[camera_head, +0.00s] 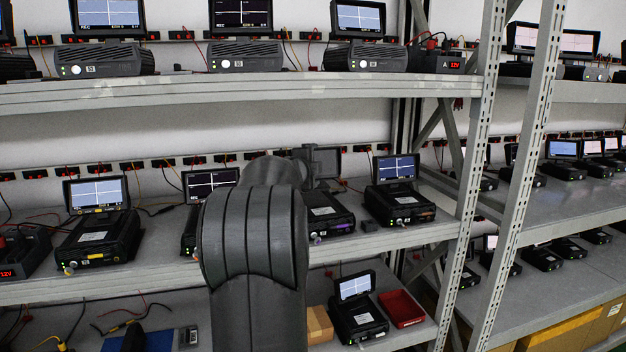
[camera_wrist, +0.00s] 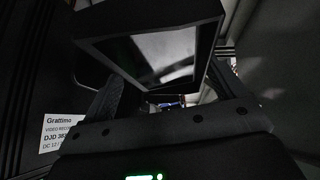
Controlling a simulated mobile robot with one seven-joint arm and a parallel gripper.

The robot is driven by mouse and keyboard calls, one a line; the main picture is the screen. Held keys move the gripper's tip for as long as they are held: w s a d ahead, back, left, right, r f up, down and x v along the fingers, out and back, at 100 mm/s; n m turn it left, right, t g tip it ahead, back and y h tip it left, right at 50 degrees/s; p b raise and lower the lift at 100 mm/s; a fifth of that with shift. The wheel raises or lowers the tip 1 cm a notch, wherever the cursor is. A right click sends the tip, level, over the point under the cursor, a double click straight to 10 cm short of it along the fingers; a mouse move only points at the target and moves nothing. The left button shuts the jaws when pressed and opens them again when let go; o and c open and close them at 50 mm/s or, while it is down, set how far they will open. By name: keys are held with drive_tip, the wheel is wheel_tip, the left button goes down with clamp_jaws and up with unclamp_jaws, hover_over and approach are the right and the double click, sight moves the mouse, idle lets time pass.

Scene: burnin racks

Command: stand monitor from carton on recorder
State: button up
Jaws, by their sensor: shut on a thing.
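My gripper (camera_head: 312,162) is at the middle shelf, partly hidden behind my arm. It is shut on a small black monitor (camera_head: 329,163) with a dark screen. In the wrist view the monitor (camera_wrist: 150,52) is large above the fingers, its glossy screen tilted in the picture. A black recorder (camera_head: 330,217) with a white label lies flat below the monitor; my arm hides its left part. The monitor is at the recorder's rear; I cannot tell whether they touch. A white recorder label (camera_wrist: 62,133) shows at the left of the wrist view. A brown carton (camera_head: 319,323) stands on the lower shelf.
A recorder with a lit monitor (camera_head: 396,168) stands close on the right, another (camera_head: 210,183) on the left. Wires and red-black terminals line the wall behind. The upper shelf (camera_head: 200,90) runs overhead. A red tray (camera_head: 402,308) sits on the lower shelf.

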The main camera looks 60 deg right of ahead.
drive_tip(key=shift+f, duration=1.9)
drive_tip(key=shift+f, duration=0.15)
drive_tip(key=o, duration=1.1)
drive_tip(key=shift+o, duration=0.2)
